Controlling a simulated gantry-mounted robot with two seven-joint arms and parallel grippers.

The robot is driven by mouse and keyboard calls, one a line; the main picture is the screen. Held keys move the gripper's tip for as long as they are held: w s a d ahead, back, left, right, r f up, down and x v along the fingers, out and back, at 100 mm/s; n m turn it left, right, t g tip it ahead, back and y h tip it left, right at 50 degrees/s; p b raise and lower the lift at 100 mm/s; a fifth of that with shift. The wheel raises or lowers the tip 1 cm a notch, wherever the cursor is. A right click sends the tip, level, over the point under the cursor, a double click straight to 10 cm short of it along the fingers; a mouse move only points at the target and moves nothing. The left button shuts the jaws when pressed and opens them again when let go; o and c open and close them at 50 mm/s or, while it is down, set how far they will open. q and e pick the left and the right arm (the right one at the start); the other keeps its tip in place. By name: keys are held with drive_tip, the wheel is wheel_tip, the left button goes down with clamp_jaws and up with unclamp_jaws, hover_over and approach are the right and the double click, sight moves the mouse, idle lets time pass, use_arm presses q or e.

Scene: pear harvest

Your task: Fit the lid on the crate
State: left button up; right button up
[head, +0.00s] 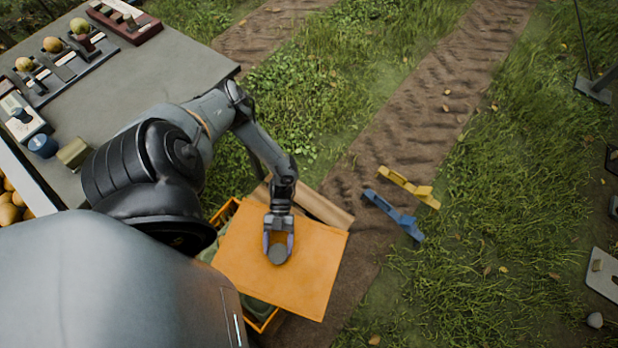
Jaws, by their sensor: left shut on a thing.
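The lid (315,264) is a flat orange board with a round grey knob in its middle. My left gripper (278,252) is shut on the lid's knob. The lid lies over the orange crate (221,213), turned at an angle to it. The crate's rim and some green contents show at the left and at the lower edge of the lid. Most of the crate is hidden under the lid. I cannot tell whether the lid touches the rim. My right gripper is not in view.
A brown board or box edge (325,207) lies just behind the lid. A blue tool (395,215) and a yellow tool (408,186) lie on the dirt track to the right. A grey table (150,80) with pears and trays stands at the upper left.

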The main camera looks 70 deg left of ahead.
sight(245, 248)
use_arm(q)
drive_tip(key=s+r+m+g, duration=0.1)
drive_tip(key=s, duration=0.2)
drive_tip(key=s+a+m+g+y, duration=0.1)
drive_tip(key=s, duration=0.3)
drive_tip(key=s+a+r+m+g, duration=0.1)
drive_tip(key=s, duration=0.3)
drive_tip(key=shift+s+a+r+y, duration=0.2)
drive_tip(key=shift+a+r+y, duration=0.05)
drive_tip(key=shift+r+y, duration=0.1)
drive_tip(key=shift+s+f+b, duration=0.15)
drive_tip(key=shift+f+b, duration=0.1)
drive_tip(key=shift+b, duration=0.3)
wheel_tip(245, 248, down, 5)
drive_tip(key=b, duration=0.5)
drive_tip(key=shift+a, duration=0.1)
drive_tip(key=shift+p, duration=0.35)
drive_tip(key=shift+f+b, duration=0.4)
drive_tip(key=shift+f, duration=0.2)
idle(0.4)
drive_tip(key=o, duration=1.1)
drive_tip(key=shift+a, duration=0.1)
